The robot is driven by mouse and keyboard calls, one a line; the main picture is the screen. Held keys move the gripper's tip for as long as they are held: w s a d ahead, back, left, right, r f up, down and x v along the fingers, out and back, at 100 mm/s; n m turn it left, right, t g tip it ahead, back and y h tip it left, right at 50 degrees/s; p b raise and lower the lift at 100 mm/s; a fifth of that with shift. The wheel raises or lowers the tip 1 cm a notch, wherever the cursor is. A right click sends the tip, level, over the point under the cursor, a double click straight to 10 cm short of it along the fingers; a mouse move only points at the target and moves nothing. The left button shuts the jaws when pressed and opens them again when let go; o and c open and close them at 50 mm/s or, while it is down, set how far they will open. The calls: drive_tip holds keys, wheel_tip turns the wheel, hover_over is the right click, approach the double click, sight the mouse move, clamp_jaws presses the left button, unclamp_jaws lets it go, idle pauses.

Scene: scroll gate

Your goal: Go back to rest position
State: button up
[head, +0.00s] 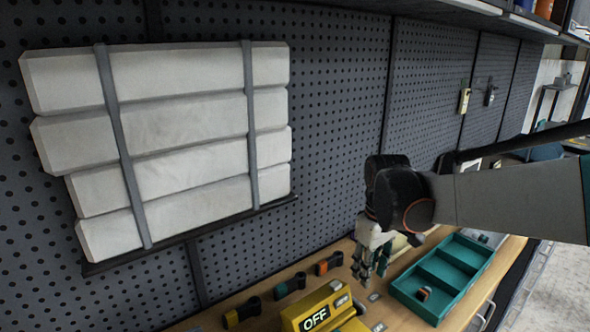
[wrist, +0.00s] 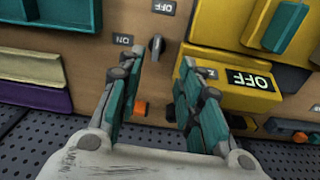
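My gripper (head: 372,268) hangs over the wooden bench between the yellow box and the teal tray in the head view. In the wrist view my gripper (wrist: 155,105) has its two teal-padded fingers spread apart, with nothing between them. Beyond the fingertips is a small dark switch knob (wrist: 156,45) with ON and OFF labels beside it. The yellow box (head: 318,308) shows an OFF sign, which also reads OFF in the wrist view (wrist: 250,80). My arm reaches in from the right of the head view.
White bars (head: 180,125) are strapped on the pegboard (head: 340,100). A shelf (head: 460,15) overhangs above.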

drive_tip(key=s+r+m+t, duration=0.3)
drive_tip(key=s+m+t, duration=0.3)
drive_tip(key=s, duration=1.2)
drive_tip(key=shift+a+r, duration=0.15)
